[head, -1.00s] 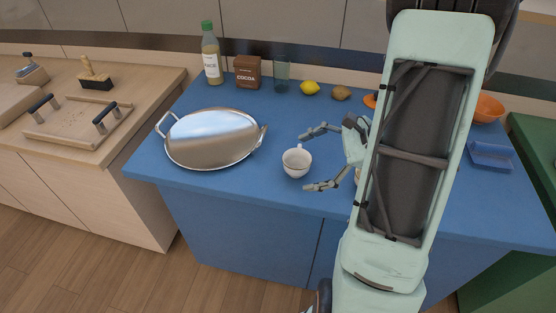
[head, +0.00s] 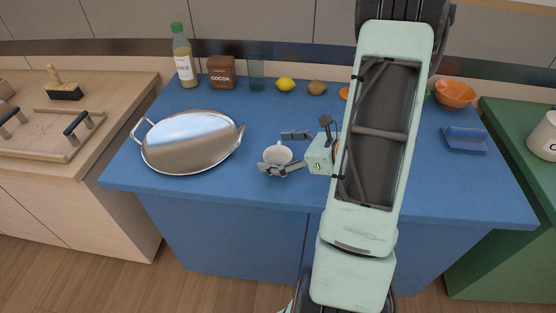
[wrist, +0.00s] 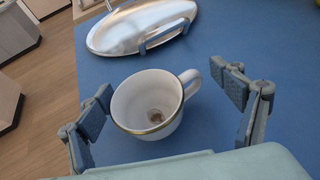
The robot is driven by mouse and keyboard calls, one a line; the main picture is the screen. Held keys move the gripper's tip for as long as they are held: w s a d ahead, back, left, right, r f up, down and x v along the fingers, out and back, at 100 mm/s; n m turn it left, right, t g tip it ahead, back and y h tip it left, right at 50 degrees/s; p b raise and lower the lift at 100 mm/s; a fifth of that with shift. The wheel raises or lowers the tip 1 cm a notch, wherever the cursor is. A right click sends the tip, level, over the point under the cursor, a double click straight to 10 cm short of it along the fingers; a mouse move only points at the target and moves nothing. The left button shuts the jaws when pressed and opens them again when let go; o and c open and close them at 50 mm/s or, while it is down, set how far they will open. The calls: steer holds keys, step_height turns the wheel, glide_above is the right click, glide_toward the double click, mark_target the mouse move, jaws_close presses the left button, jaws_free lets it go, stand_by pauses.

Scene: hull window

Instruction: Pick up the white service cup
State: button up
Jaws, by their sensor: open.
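The white service cup (head: 277,155) stands upright on the blue counter, with a thin gold-brown rim. In the wrist view the cup (wrist: 147,104) shows a small brown patch inside at the bottom, and its handle points to the upper right. My gripper (head: 284,152) is open, with one finger on the far side of the cup and one on the near side, partly covering it in the head view. In the wrist view my gripper (wrist: 168,106) has its fingers on the left and right of the cup. The left finger is close to the cup wall; whether it touches I cannot tell.
A silver tray (head: 190,143) with handles lies left of the cup. A juice bottle (head: 184,60), cocoa box (head: 221,72), glass (head: 256,74), lemon (head: 286,85) and brown fruit (head: 317,88) stand at the back. An orange bowl (head: 455,93) and blue tray (head: 465,140) are right.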

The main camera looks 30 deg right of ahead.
mark_target(271, 151)
steer(key=x, duration=0.4)
steer(key=shift+w+a+f, duration=0.1)
steer(key=shift+w+a, duration=0.05)
steer(key=shift+c, duration=0.4)
steer(key=c, duration=1.3)
steer(key=shift+c, duration=0.3)
